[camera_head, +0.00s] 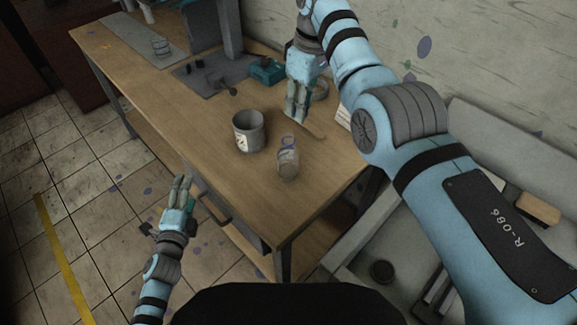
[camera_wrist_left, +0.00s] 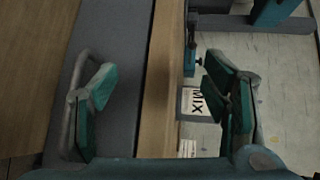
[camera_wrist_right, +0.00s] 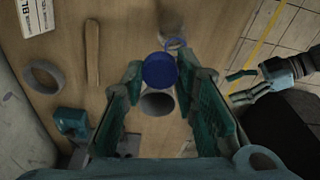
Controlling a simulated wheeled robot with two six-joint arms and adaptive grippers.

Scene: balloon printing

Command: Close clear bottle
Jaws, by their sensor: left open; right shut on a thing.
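The clear bottle (camera_head: 288,164) stands upright on the wooden table, near its front edge, with a blue ring at its neck and an open top. It also shows in the right wrist view (camera_wrist_right: 174,43), just beyond my gripper. My right gripper (camera_wrist_right: 160,72) is shut on a round blue lid (camera_wrist_right: 159,71), held by its sides between the fingertips. In the head view my right gripper (camera_head: 295,117) is above the table, behind the bottle; the lid cannot be made out there. My left gripper (camera_head: 180,188) is open and empty beside the table's front left edge.
A grey can (camera_head: 248,131) with a label stands left of the bottle. A wooden stick (camera_wrist_right: 93,53) and a grey ring (camera_wrist_right: 42,77) lie nearby. A teal device (camera_head: 267,70) and a grey mat (camera_head: 208,74) are further back.

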